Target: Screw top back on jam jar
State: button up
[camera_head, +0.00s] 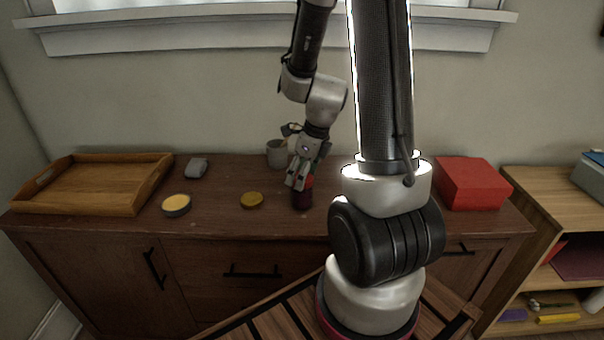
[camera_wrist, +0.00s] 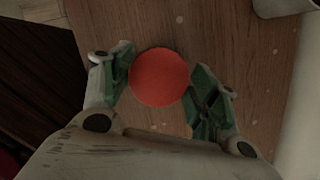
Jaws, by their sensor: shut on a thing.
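A dark red jam jar (camera_head: 302,199) stands upright near the front edge of the wooden cabinet top. My gripper (camera_head: 299,184) points down over it, shut on a red round top (camera_head: 309,181). In the wrist view the red top (camera_wrist: 159,77) fills the space between the green-padded fingers of my gripper (camera_wrist: 162,80). The top is at the jar's mouth; I cannot tell whether it is seated or threaded. In the wrist view the top hides the jar.
A gold-coloured disc (camera_head: 251,200) and a pale-topped round tin (camera_head: 176,205) lie to the left. A wooden tray (camera_head: 95,205), a small grey object (camera_head: 196,168), a grey mug (camera_head: 276,155) behind, and a red box (camera_head: 472,184) at right also stand on the cabinet top.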

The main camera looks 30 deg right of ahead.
jog(key=shift+m, duration=0.4)
jog(key=o, duration=1.2)
jog(key=shift+r, duration=3)
